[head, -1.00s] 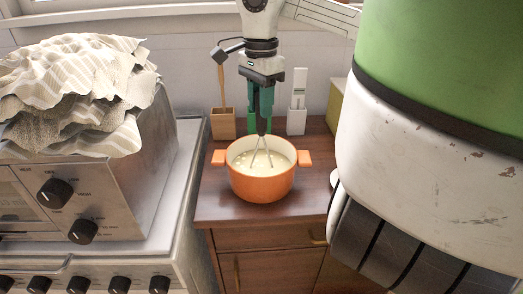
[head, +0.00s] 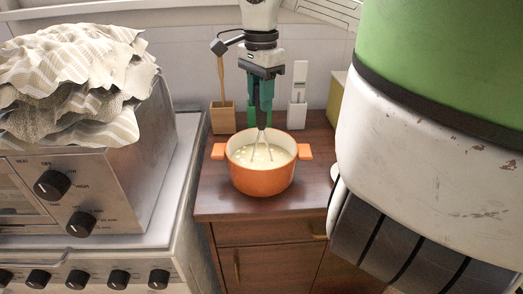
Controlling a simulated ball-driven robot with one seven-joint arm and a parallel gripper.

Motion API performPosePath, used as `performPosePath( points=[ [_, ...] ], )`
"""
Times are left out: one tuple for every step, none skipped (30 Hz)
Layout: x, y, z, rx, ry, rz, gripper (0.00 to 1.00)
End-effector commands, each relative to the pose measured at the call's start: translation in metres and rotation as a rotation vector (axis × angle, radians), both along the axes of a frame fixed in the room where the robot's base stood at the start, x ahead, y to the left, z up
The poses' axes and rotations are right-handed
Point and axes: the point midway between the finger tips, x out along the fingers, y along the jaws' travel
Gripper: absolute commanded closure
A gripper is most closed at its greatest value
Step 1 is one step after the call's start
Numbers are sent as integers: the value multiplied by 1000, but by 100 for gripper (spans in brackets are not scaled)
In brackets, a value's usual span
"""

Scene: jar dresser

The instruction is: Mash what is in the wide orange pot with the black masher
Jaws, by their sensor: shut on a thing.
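The wide orange pot (head: 261,181) stands on the brown wooden dresser top, with a handle on each side. It holds a pale, creamy mass (head: 246,153) with small lumps in it. My gripper (head: 262,122) points down above the pot and is shut on the masher (head: 263,142). The masher's thin wires reach down inside the pot into the pale mass. Its lower end is hidden in the mass, and its handle is mostly hidden by my fingers.
A wooden holder (head: 222,118) with a wooden utensil, a green item and a white holder (head: 297,115) stand behind the pot along the wall. A metal oven (head: 110,195) topped with striped cloths (head: 70,85) is at left. The dresser front (head: 225,207) is clear.

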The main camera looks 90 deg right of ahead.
Motion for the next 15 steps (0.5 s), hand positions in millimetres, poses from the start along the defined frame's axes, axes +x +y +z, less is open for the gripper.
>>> performPosePath(
  points=[
    [0, 0, -7, 0, 0, 0, 100],
    [0, 0, -9, 0, 0, 0, 100],
    [0, 0, -12, 0, 0, 0, 100],
    [0, 0, -15, 0, 0, 0, 100],
    [0, 0, -17, 0, 0, 0, 100],
    [0, 0, -20, 0, 0, 0, 100],
    [0, 0, -22, 0, 0, 0, 100],
    [0, 0, -24, -1, -1, 0, 100],
    [0, 0, -27, -1, -1, 0, 100],
    [0, 0, -29, -1, -1, 0, 100],
    [0, 0, -30, -1, -1, 0, 100],
    [0, 0, -28, -1, -1, 0, 100],
    [0, 0, -27, -1, -1, 0, 100],
    [0, 0, -26, -1, -1, 0, 100],
    [0, 0, -25, -1, -1, 0, 100]
  ],
)
